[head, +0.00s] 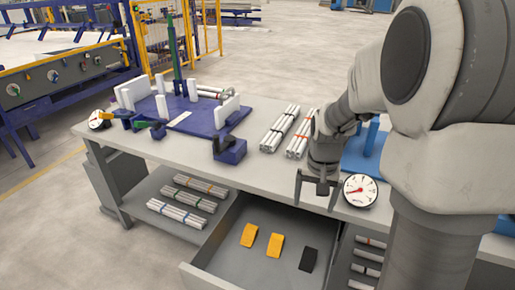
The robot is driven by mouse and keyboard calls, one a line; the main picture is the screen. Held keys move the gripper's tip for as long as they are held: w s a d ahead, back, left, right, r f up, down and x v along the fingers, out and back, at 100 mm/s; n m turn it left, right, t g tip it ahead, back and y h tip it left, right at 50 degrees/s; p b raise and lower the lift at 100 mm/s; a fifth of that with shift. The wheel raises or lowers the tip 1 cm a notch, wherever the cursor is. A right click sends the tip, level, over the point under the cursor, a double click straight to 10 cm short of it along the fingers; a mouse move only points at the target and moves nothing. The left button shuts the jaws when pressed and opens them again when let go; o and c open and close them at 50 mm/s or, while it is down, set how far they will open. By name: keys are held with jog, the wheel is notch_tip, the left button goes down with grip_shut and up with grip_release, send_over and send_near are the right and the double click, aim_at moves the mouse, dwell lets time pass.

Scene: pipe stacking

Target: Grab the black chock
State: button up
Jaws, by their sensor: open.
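The black chock (308,260) lies in the open drawer (226,262), toward its right side. Two orange chocks lie in the same drawer to its left, one in the middle (275,245) and one at the left (249,235). My gripper (315,208) points down near the table's front edge, above and behind the drawer in the picture. It is open, with nothing between its fingers, and is apart from the black chock. The black chock is in full view.
The drawer stands out below the grey worktable (172,145). A dial gauge (360,190) is close to the right of my gripper. Pipe bundles (280,128) and a blue fixture (205,120) stand on the table. More bundles (188,192) lie on the lower shelf.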

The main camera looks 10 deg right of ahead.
jog(key=m+g+b, duration=0.1)
jog(key=b, duration=0.1)
send_over(309, 254)
notch_tip(309, 254, down, 10)
jog(key=f, duration=0.1)
notch_tip(309, 254, down, 11)
jog(key=b, duration=0.2)
jog(key=shift+d+r+b, duration=0.15)
jog(key=shift+r+b, duration=0.05)
jog(key=shift+b, duration=0.1)
jog(key=shift+f+b, duration=0.95)
jog(key=shift+f, duration=2.05)
grip_shut()
